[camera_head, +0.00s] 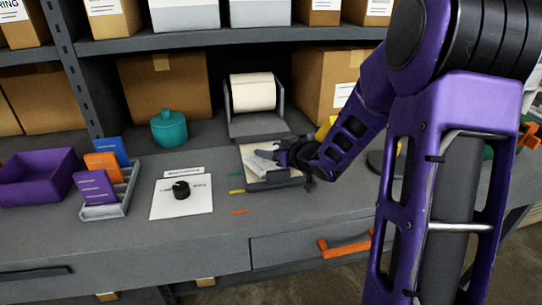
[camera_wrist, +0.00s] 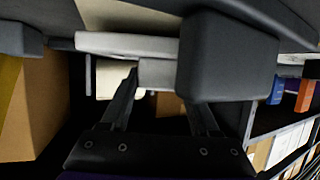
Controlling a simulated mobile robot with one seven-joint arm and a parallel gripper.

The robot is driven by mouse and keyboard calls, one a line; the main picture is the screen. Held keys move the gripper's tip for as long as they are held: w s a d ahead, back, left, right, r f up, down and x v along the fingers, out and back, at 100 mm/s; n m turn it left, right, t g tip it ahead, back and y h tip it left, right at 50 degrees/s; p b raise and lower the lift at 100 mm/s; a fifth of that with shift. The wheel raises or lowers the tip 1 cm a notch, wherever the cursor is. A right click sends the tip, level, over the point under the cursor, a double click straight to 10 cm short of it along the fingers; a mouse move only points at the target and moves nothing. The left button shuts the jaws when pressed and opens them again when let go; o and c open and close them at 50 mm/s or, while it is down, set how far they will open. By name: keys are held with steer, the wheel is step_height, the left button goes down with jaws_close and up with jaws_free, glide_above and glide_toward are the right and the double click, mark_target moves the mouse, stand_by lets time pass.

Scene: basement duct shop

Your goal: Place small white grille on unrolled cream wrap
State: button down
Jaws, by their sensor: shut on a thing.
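My gripper (camera_head: 280,154) reaches in from the right, low over the unrolled cream wrap (camera_head: 250,151) on the dispenser's front plate. It is shut on the small white grille (camera_head: 264,154), which looks pale grey and lies just above or on the wrap; I cannot tell whether they touch. In the wrist view the grille (camera_wrist: 128,45) shows edge-on as a pale slab between the two dark fingers (camera_wrist: 130,47). Part of the grille is hidden by the fingers. The cream roll (camera_head: 252,92) sits in its grey holder behind.
A teal jar (camera_head: 169,129), a rack of colored cards (camera_head: 112,197) and a purple bin (camera_head: 38,178) stand farther left. Cardboard boxes (camera_head: 165,86) line the back. An orange handle (camera_head: 343,244) sticks out at the front.

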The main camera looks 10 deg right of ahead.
steer(key=shift+f, duration=0.35)
steer(key=shift+f, duration=0.1)
steer(key=shift+f, duration=0.15)
steer(key=shift+c, duration=0.6)
jaws_free()
steer(key=shift+r, duration=0.2)
steer(key=shift+s+d+r, duration=0.15)
steer(key=shift+s, duration=0.05)
steer(key=p+v, duration=0.2)
steer(key=v, duration=0.9)
steer(key=shift+s+p, duration=0.25)
steer(key=shift+p, duration=0.1)
steer(key=shift+d, duration=0.1)
